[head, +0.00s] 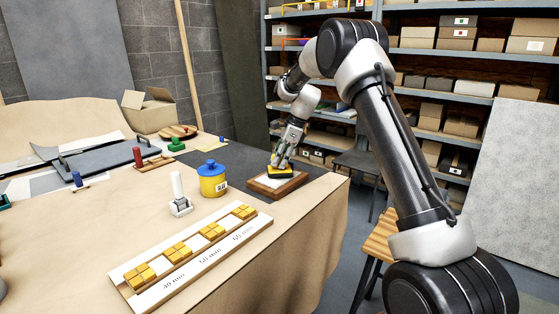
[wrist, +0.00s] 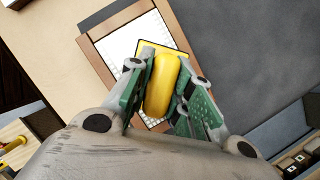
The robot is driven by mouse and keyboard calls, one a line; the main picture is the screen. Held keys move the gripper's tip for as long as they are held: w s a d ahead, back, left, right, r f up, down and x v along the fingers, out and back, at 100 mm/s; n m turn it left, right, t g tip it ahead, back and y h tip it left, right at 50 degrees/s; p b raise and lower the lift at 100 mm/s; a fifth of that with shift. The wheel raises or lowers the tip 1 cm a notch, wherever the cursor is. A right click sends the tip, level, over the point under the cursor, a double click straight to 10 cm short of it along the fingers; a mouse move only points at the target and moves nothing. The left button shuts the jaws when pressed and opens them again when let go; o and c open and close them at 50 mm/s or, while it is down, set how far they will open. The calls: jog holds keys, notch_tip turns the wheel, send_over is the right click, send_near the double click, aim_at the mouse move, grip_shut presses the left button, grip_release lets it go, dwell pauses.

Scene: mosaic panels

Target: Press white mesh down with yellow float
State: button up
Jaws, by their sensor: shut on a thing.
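A yellow float (head: 281,171) with a dark base is over a wooden-framed panel (head: 262,187) near the table's right corner. My gripper (head: 283,157) is shut on the float's handle from above. In the wrist view, my gripper (wrist: 165,90) has its green fingers on both sides of the yellow handle of the float (wrist: 160,85). White mesh (wrist: 122,47) with a fine grid shows inside the wooden frame (wrist: 98,55), partly hidden by the float and fingers. I cannot tell whether the float touches the mesh.
A blue-lidded yellow tub (head: 213,180) and a white-handled tool (head: 178,195) stand left of the panel. A white board with yellow blocks (head: 190,255) lies along the front. A wooden stool (head: 380,240) stands beyond the table's right edge.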

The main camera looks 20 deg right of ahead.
jog(key=shift+f, duration=0.55)
dwell(0.8)
jog(key=shift+r, duration=0.15)
jog(key=shift+r, duration=3.4)
